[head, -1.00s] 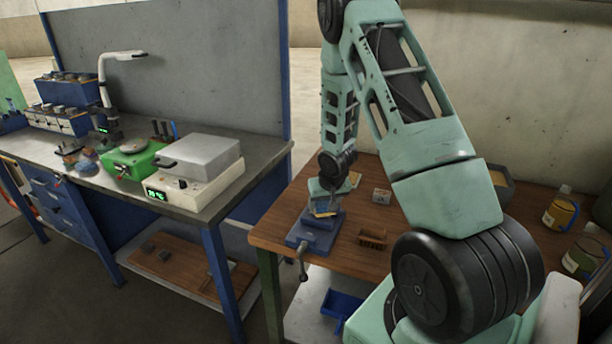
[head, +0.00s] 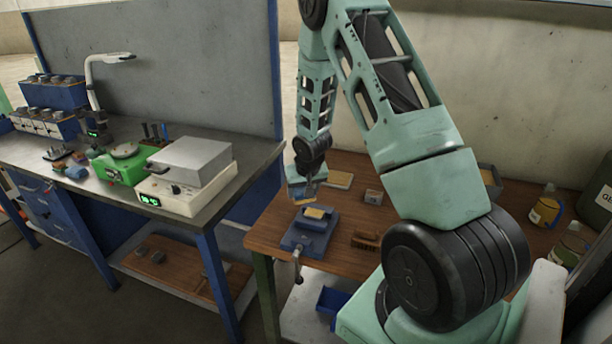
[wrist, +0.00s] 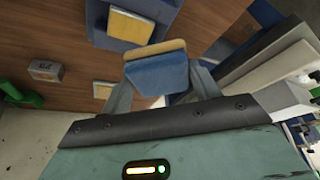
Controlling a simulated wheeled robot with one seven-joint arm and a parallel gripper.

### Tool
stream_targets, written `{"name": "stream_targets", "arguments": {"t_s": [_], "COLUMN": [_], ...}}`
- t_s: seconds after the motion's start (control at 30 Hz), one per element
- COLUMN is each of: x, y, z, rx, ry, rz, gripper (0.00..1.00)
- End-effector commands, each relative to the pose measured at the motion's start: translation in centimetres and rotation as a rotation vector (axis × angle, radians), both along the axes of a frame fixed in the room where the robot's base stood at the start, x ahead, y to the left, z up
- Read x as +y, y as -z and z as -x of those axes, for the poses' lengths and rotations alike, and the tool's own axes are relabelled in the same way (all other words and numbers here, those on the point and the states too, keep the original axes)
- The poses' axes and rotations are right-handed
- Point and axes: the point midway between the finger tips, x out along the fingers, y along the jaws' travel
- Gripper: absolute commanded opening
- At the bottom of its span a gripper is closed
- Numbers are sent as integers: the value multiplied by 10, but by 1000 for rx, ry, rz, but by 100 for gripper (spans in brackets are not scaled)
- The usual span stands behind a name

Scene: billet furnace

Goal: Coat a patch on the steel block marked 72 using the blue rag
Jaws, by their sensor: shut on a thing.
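My gripper (head: 304,190) is shut on a blue block with a tan face (wrist: 158,76), held above the wooden bench, behind and slightly left of the blue vise (head: 308,238). The held block is apart from the vise. The vise holds a block with a yellowish top (head: 315,212), which also shows in the wrist view (wrist: 129,26). A small grey block (head: 373,196) with a dark marking lies on the bench; I cannot read its marking for certain, also in the wrist view (wrist: 46,70). A small blue lump (head: 77,173) on the left bench may be a rag.
A brown brush (head: 366,240) lies right of the vise, and a tan pad (head: 338,180) behind it. The left bench carries a hot plate with a green display (head: 188,188) and a green device (head: 122,163).

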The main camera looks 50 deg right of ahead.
Motion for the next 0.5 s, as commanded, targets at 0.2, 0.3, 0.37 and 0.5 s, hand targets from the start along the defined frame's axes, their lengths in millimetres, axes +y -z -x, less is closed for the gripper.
{"name": "stream_targets", "arguments": {"t_s": [0.2,0.3,0.37,0.5], "x": [4,6,6,7], "y": [-24,-30,-32,-32], "z": [-7,-9,-9,-10], "rx": [-2,-1,-1,-1], "ry": [-3,-2,-2,-3], "rz": [0,0,0,1], "gripper": [43,43,43,43]}}
